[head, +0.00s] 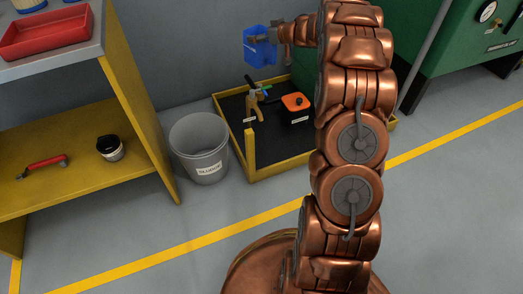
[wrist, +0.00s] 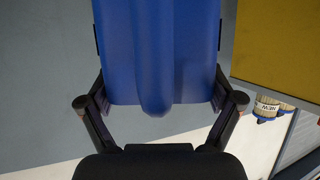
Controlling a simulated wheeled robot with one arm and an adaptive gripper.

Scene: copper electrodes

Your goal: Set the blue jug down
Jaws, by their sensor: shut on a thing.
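The blue jug (head: 262,50) is up in the air near the grey back wall in the head view, above the rear of a yellow-rimmed black tray. My gripper (head: 284,38) is shut on it from the right side. In the wrist view the jug (wrist: 158,50) fills the upper middle, and the fingers of my gripper (wrist: 160,100) press on both its sides. The jug's far side and its contents are hidden.
The tray (head: 248,150) on the floor holds a brass-coloured tool (head: 255,104) and an orange-topped black box (head: 296,107). A grey bucket (head: 200,150) stands left of it, beside yellow shelving (head: 75,185). A green machine (head: 450,40) is at right.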

